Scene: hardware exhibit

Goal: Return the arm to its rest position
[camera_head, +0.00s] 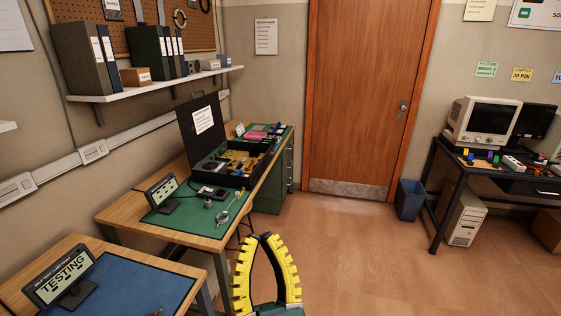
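My gripper (266,262) shows at the bottom middle of the head view, with two yellow ribbed fingers on a dark body. The fingers curve up and lean toward each other. Their tips are close together but a narrow gap shows between them, and nothing is held there. The gripper appears in front of the floor, to the right of the green-matted workbench. The rest of my arm is out of view below.
A workbench with a green mat (190,220) holds an open black case (195,125). A nearer table has a blue mat (130,285) and a "TESTING" sign (62,276). A desk (500,178) with monitors stands right. A blue bin (410,199) is near the door. The middle floor is clear.

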